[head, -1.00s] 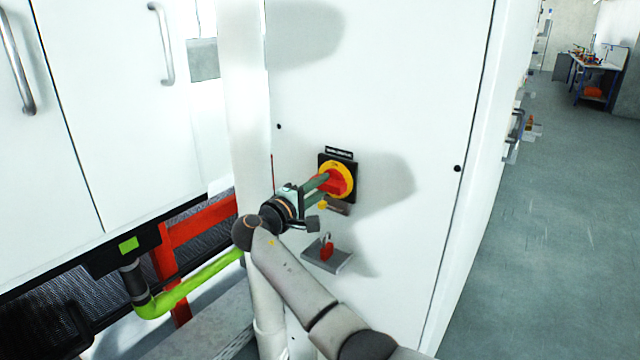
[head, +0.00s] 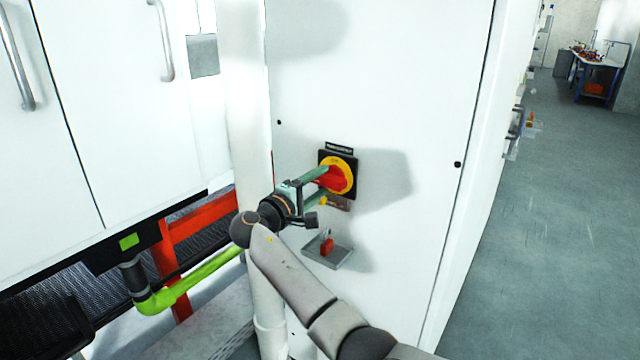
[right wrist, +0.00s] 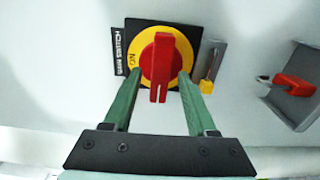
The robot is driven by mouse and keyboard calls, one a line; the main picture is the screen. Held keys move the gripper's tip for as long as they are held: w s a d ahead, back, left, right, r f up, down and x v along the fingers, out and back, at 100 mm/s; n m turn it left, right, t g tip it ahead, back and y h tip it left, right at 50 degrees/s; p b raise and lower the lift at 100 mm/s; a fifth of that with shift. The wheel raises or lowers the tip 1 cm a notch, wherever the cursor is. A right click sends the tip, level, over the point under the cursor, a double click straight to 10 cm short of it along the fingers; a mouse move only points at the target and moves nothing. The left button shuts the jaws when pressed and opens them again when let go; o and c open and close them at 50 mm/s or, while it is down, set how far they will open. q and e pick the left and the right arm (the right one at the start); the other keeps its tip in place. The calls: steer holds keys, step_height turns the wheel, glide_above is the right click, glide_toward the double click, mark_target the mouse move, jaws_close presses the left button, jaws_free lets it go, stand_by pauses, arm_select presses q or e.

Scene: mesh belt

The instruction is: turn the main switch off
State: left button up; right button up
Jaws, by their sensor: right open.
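The main switch has a red handle (right wrist: 160,62) on a yellow ring (right wrist: 184,50) and black plate, set in the white cabinet front. It also shows in the head view (head: 337,177). In the right wrist view the handle runs up and down the picture, with an "ON" mark on the ring to its left. My right gripper (right wrist: 155,85) is open, its green fingers reaching toward the switch on either side of the handle. Touch cannot be told. In the head view the right gripper (head: 315,184) partly covers the switch. My left gripper is not in view.
A small yellow tag or lock (right wrist: 207,80) on a grey bracket is close beside the right finger. A grey shelf (head: 325,252) with a red padlock (head: 327,243) sits below the switch. A white vertical pipe (head: 250,130) stands left. Open floor lies right.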

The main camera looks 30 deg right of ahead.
steer(key=b+v, duration=0.2)
steer(key=v, duration=1)
steer(key=shift+s+a+f, duration=0.1)
